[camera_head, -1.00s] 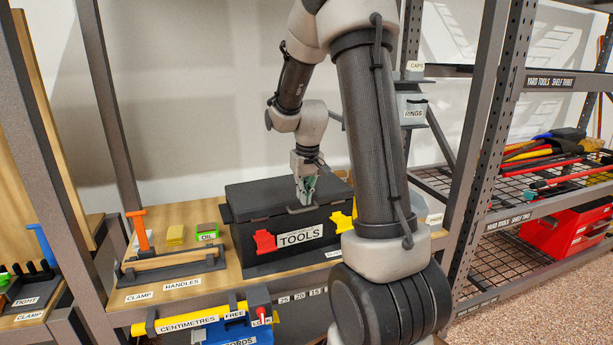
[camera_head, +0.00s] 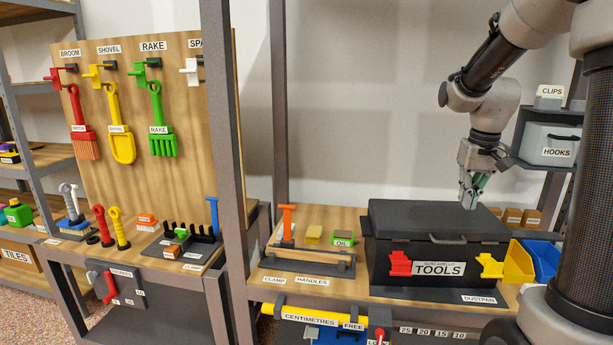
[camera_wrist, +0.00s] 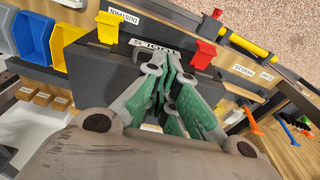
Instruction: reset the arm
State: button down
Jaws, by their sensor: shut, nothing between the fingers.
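My gripper (camera_head: 472,205) is shut and empty, pointing down above the right part of the black toolbox (camera_head: 425,222). It looks a little above or behind the lid; the exact gap cannot be told. The toolbox is closed, with a TOOLS label, a red latch (camera_head: 400,263) and a yellow latch (camera_head: 489,265) on its front. In the wrist view the green-padded fingers (camera_wrist: 168,92) meet in front of the toolbox (camera_wrist: 90,62), and part of the lid is hidden behind them.
A yellow bin (camera_head: 517,264) and a blue bin (camera_head: 544,258) stand right of the toolbox. The handles rack (camera_head: 310,262) is at its left. A grey upright post (camera_head: 226,150) separates this bench from the pegboard (camera_head: 185,190). A hooks box (camera_head: 550,143) is close right of my gripper.

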jog(key=s+a+r+t, duration=0.1)
jog(key=s+a, duration=0.2)
jog(key=s, duration=0.4)
jog(key=s+a+r+n+t, duration=0.1)
jog(key=s+a+r, duration=0.1)
jog(key=s, duration=0.5)
jog(key=s+a+r+n+t, duration=0.1)
jog(key=s+a, duration=0.3)
jog(key=s, duration=0.3)
jog(key=shift+r, duration=0.25)
